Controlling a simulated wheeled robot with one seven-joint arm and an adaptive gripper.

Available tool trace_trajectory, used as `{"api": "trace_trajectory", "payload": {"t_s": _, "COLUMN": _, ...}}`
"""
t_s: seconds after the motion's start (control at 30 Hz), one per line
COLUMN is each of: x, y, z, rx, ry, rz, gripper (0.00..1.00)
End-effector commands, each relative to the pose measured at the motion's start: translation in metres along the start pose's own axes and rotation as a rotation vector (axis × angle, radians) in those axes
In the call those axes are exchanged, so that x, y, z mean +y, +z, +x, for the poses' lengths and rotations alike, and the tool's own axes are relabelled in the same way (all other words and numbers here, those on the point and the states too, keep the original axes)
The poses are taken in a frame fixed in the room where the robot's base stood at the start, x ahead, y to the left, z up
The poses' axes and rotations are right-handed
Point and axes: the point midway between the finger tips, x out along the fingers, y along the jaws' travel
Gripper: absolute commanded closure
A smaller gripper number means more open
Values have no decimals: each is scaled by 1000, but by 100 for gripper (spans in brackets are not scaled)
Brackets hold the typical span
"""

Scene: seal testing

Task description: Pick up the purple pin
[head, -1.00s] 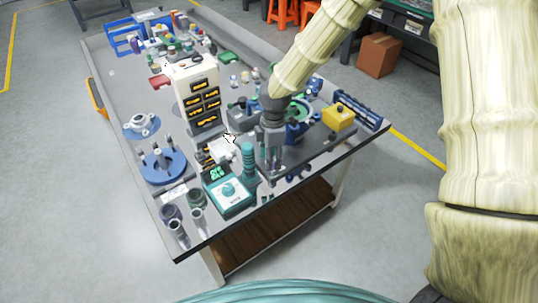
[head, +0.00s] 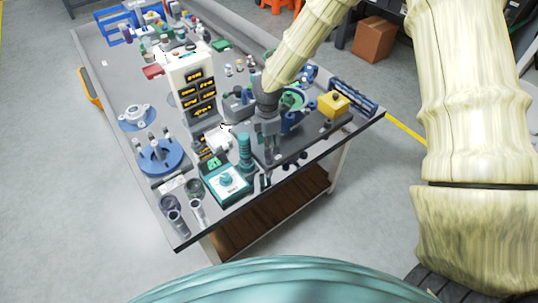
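My gripper (head: 270,158) points down over the near right part of the grey table, just right of a teal ribbed column (head: 245,157). Its fingers are small and dark here, and I cannot tell whether they are open or shut or hold anything. Several small dark pins stand near the front edge, right of my gripper; one dark, purplish pin (head: 303,155) is among them. They are too small for me to be sure which is the purple pin. Anything directly behind the fingers is hidden.
The table (head: 115,90) is crowded. A teal device with a dial (head: 226,181) stands left of my gripper, and a white cabinet (head: 193,85) stands behind. A yellow box (head: 333,104) and a dark blue rack (head: 353,97) are to the right. Grey cups (head: 178,222) stand at the near corner.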

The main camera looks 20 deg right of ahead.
Motion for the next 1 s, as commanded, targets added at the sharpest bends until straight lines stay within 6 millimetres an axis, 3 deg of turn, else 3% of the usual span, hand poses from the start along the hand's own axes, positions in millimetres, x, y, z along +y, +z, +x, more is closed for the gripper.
{"api": "trace_trajectory", "payload": {"t_s": 0.33, "x": -2, "y": 3, "z": 34, "rx": 0, "ry": -1, "rz": 0, "gripper": 56}}
{"api": "trace_trajectory", "payload": {"t_s": 0.7, "x": -1, "y": 3, "z": 41, "rx": 0, "ry": 0, "rz": 0, "gripper": 56}}
{"api": "trace_trajectory", "payload": {"t_s": 0.77, "x": -1, "y": 3, "z": 41, "rx": 0, "ry": 0, "rz": 0, "gripper": 63}}
{"api": "trace_trajectory", "payload": {"t_s": 0.97, "x": -1, "y": 3, "z": 41, "rx": 0, "ry": 0, "rz": 0, "gripper": 100}}
{"api": "trace_trajectory", "payload": {"t_s": 1.0, "x": -1, "y": 3, "z": 41, "rx": 0, "ry": 0, "rz": 0, "gripper": 100}}
